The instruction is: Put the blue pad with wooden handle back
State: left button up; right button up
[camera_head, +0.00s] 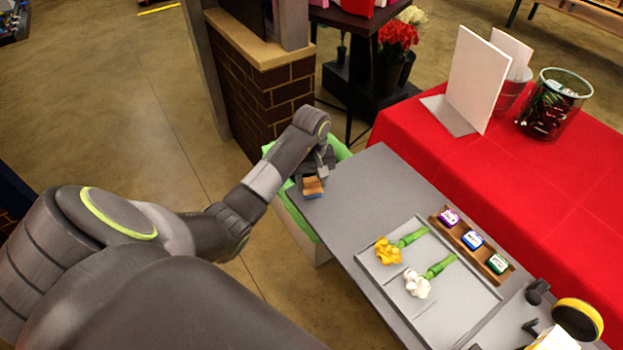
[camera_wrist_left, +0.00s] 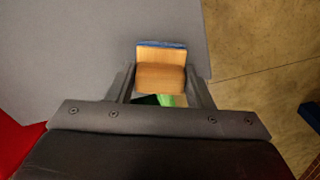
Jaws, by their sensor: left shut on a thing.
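The blue pad with wooden handle (camera_head: 313,186) is at the far left corner of the grey table, in the jaws of my left gripper (camera_head: 312,174). In the left wrist view the pad (camera_wrist_left: 161,68) shows its wooden block with a thin blue strip along the far edge. The fingers of my left gripper (camera_wrist_left: 160,88) stand on both sides of the wooden part. I cannot tell whether the pad touches the table top. My right gripper is not in view.
A wooden rack (camera_head: 457,230) holds several ink pads. A grey tray (camera_head: 462,312) holds a yellow flower (camera_head: 388,251) and a white flower (camera_head: 417,284). A green-lined bin (camera_head: 337,150) stands beside the table corner. The table's middle (camera_head: 375,190) is clear.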

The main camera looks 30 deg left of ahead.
aim_at(312, 179)
pick_arm(q)
jog(key=shift+f, duration=0.15)
jog(key=o, duration=0.9)
jog(key=shift+o, duration=0.2)
jog(key=shift+r, duration=0.3)
jog(key=shift+w+r, duration=0.1)
jog(key=shift+r, duration=0.3)
notch_tip(312, 179, up, 4)
notch_tip(312, 179, up, 5)
jog(key=p, duration=0.5)
jog(key=shift+r, duration=0.15)
jog(key=shift+r+p, duration=0.85)
jog(key=shift+p, duration=0.05)
